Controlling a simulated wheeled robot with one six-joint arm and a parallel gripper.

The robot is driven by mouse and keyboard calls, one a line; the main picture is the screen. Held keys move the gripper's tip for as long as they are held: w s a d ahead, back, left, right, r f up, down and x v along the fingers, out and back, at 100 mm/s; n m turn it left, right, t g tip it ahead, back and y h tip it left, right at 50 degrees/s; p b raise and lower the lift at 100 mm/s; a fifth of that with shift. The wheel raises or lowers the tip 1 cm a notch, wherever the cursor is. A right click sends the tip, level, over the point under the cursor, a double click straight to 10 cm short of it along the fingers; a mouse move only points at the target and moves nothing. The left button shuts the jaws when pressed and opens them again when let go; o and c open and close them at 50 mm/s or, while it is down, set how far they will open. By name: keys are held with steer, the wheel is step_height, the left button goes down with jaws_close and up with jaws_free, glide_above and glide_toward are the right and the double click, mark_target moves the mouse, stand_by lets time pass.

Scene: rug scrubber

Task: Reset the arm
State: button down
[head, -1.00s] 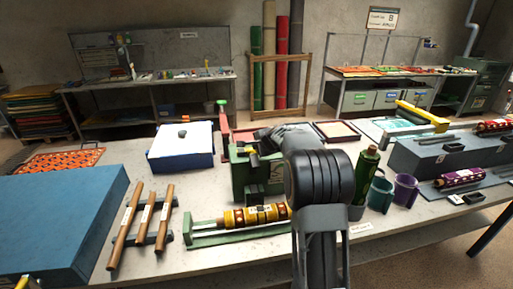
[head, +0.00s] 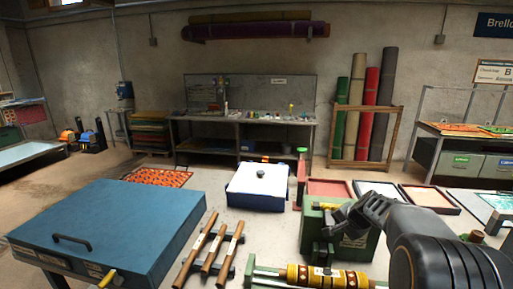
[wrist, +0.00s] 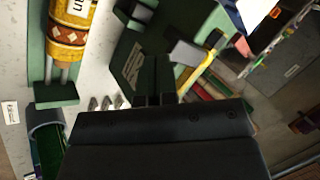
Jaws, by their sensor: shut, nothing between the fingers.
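My gripper (head: 338,218) is above the green machine box (head: 342,245) on the table in the head view. My arm comes in from the lower right. In the wrist view, my gripper's dark fingertips (wrist: 154,98) are together with nothing held between them. The green machine (wrist: 135,62) lies just beyond them. I cannot tell whether the gripper touches it.
A yellow patterned roller (head: 325,277) lies in front of the machine. Wooden-handled rods (head: 208,250), a blue case (head: 110,230) and a white-topped blue box (head: 258,186) stand to the left. Shallow trays (head: 378,190) lie behind. Bare tabletop shows between them.

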steer(key=s+a+r+n, duration=0.1)
steer(key=s+a+n, duration=0.2)
steer(key=s, duration=0.5)
steer(key=s+a+r+n+g+h, duration=0.1)
steer(key=s+a+n, duration=0.3)
steer(key=s, duration=0.5)
steer(key=s+a+r+n+h, duration=0.1)
steer(key=s+a+n, duration=0.2)
steer(key=s, duration=0.5)
steer(key=shift+s+a+r+n+g, duration=0.25)
steer(key=shift+a+n+g, duration=0.15)
steer(key=shift+a, duration=0.35)
